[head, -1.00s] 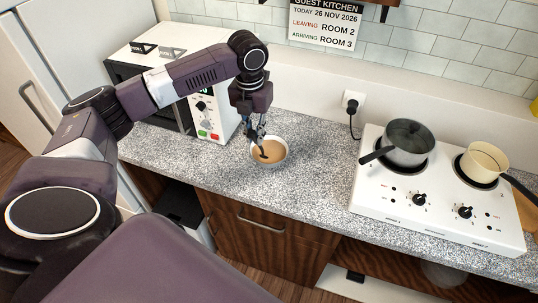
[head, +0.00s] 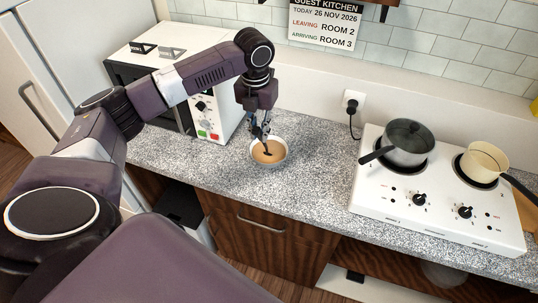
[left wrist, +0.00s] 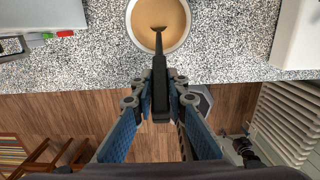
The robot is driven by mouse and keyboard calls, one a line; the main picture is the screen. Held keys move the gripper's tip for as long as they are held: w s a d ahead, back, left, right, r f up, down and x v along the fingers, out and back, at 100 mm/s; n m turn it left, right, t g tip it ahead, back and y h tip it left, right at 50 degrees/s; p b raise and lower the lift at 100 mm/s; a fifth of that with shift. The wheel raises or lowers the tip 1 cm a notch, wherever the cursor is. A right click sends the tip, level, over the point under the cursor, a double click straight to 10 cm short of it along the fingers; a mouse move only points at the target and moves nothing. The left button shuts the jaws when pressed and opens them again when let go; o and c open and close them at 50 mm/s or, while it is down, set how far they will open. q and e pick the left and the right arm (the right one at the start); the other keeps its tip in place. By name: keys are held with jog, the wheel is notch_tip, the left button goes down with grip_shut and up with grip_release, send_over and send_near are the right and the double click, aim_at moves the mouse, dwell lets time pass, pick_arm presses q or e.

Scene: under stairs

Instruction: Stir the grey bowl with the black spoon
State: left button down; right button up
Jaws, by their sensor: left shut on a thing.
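The grey bowl (head: 256,160) stands on the speckled counter and holds a light brown liquid. It also shows at the top of the left wrist view (left wrist: 131,34). The black spoon (left wrist: 159,62) runs from my left gripper into the bowl, its tip in the liquid; in the head view the spoon (head: 267,148) slants down into the bowl. My left gripper (head: 259,130) is above the bowl, shut on the spoon's handle; its blue fingers show on both sides of the handle in the left wrist view (left wrist: 159,98). My right gripper is not in view.
A microwave (head: 205,110) stands left of the bowl. A white hob (head: 438,205) with a dark pan (head: 407,145) and a cream pan (head: 482,163) is at the right. The counter (head: 315,165) between bowl and hob is clear. A socket with a plug (head: 352,102) is on the wall behind.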

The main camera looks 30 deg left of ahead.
pick_arm(q)
jog(key=shift+r, duration=0.1)
jog(key=shift+s+d+r, duration=0.15)
jog(key=shift+s+r, duration=0.4)
jog(key=shift+r, duration=0.55)
jog(key=shift+s+d+r, duration=0.1)
jog(key=shift+s+r, duration=0.4)
jog(key=shift+r, duration=0.6)
jog(key=shift+s+d+r, duration=0.15)
jog(key=shift+s+r, duration=0.4)
jog(key=shift+r, duration=0.55)
jog(key=shift+r, duration=2)
